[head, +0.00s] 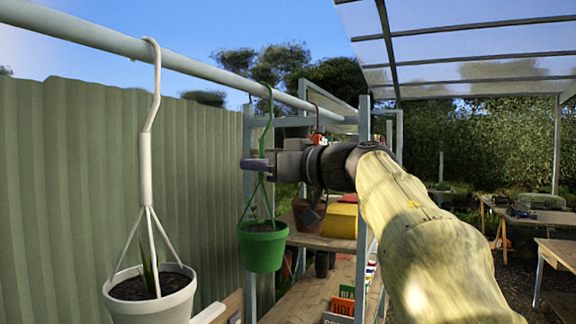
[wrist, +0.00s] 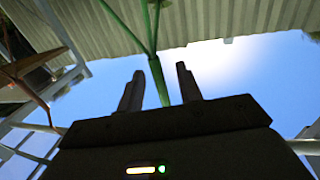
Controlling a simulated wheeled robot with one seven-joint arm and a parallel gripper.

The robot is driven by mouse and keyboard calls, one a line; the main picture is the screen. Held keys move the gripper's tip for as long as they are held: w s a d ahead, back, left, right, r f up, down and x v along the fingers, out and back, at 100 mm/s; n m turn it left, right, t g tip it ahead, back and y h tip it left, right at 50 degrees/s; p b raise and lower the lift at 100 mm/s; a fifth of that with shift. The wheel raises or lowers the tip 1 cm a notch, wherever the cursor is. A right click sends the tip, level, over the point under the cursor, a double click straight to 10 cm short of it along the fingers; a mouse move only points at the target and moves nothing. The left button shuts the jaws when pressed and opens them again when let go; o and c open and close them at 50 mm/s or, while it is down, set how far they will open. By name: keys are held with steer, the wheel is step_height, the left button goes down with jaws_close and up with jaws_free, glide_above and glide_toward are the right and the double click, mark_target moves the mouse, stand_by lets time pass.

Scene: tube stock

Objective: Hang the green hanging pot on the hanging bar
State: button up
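The green hanging pot (head: 263,248) hangs upright on its green hanger, left of my forearm in the head view. Its hook reaches up to the pale hanging bar (head: 190,62) and appears to rest over it. My gripper (head: 256,163) is at the hanger's stem, above where the straps spread. In the wrist view the green stem (wrist: 158,80) passes between the two fingers (wrist: 159,88), with a gap on each side, so the gripper is open around it. The pot's body is out of the wrist view.
A white hanging pot (head: 152,292) hangs on the same bar, nearer and to the left. A corrugated fence (head: 90,190) runs behind. Wooden shelves (head: 320,241) with pots and books stand beyond the green pot. Tables (head: 535,217) stand at the far right.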

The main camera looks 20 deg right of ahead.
steer(key=b+v, duration=0.3)
steer(key=v, duration=1.4)
steer(key=shift+b, duration=0.4)
steer(key=shift+s, duration=0.1)
